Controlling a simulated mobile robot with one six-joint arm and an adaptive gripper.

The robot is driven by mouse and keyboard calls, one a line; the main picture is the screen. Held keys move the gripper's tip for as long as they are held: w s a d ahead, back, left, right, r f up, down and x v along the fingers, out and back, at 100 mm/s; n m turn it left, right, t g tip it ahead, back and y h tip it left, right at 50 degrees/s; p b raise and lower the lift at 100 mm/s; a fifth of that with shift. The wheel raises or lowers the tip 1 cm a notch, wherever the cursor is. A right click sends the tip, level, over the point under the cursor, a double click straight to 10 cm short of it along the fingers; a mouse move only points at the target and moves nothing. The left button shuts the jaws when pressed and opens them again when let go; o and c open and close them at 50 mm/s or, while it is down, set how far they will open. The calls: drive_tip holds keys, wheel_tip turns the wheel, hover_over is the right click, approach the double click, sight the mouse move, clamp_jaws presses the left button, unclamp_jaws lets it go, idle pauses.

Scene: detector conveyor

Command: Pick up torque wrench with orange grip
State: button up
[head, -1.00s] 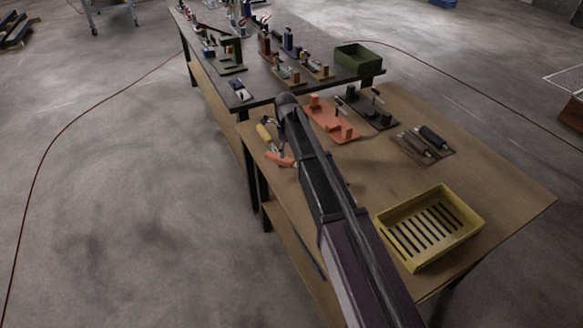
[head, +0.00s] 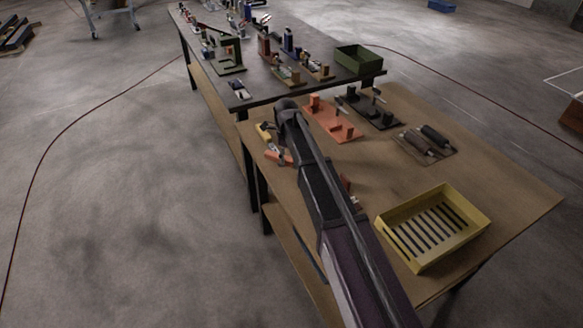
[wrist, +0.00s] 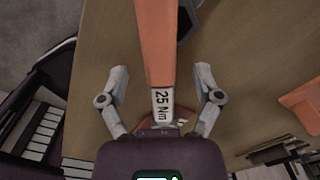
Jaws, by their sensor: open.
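The torque wrench's orange grip (wrist: 157,45) fills the upper middle of the wrist view. Its near end has a pale plate marked "25 Nm". My gripper (wrist: 161,72) is open, with one finger on each side of the grip in the picture. Gaps show on both sides, and I see no contact. I cannot tell the depth between fingers and grip.
A yellow slotted crate (head: 400,249) stands at the right of the brown table (head: 490,185). An orange fixture (head: 333,125), a black fixture (head: 372,109) and a board with dark cylinders (head: 424,146) sit behind. A green bin (head: 359,60) is on the farther dark table.

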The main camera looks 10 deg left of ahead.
drive_tip(key=shift+f+b, duration=0.65)
drive_tip(key=shift+f, duration=0.35)
clamp_jaws()
